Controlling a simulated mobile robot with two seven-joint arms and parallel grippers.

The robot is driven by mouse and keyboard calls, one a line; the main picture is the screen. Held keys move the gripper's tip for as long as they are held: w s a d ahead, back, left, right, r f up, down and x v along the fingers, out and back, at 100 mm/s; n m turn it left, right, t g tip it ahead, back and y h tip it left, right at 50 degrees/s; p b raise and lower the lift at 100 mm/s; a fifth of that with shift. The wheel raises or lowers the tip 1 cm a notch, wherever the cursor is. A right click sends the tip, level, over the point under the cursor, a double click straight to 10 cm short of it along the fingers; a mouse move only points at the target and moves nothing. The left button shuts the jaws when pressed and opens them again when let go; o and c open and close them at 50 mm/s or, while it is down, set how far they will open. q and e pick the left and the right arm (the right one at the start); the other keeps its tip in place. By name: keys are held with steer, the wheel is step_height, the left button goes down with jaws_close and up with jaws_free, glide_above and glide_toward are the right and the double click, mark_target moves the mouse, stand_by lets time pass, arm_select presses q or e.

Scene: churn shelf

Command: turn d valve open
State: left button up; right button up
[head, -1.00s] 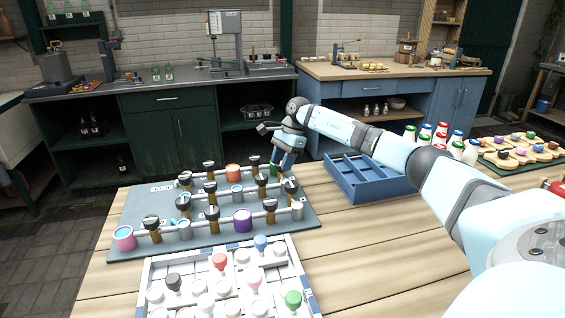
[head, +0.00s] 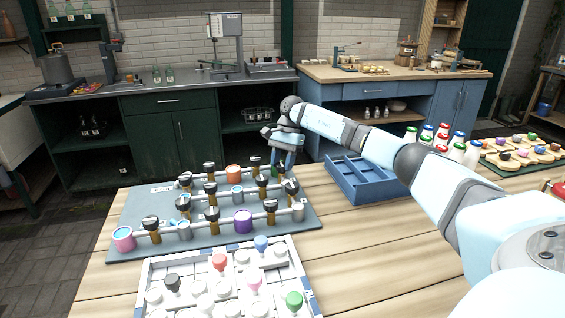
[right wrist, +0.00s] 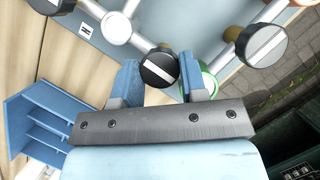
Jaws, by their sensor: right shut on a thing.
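The valve board (head: 130,215) is a grey panel on the wooden table. It carries rows of pipes with black round knobs, each with a white bar. My right gripper (head: 283,168) is at the board's far right corner in the head view. In the right wrist view its blue fingers (right wrist: 158,80) are on both sides of a black valve knob (right wrist: 158,68) and shut on it. The knob's white bar is slanted in that view. A green ring (right wrist: 207,82) shows beside the right finger. I cannot read this valve's letter. My left gripper is out of view.
Other knobs (right wrist: 262,45) stand close to the gripper. A white tray (head: 145,290) with several coloured knobs lies in front of the board. A blue divided crate (head: 365,190) stands right of it, with capped bottles (head: 457,150) behind. Bare table lies between tray and crate.

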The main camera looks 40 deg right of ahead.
steer(key=o, duration=0.9)
steer(key=p+v, duration=0.1)
steer(key=v, duration=1.3)
steer(key=shift+s, duration=0.1)
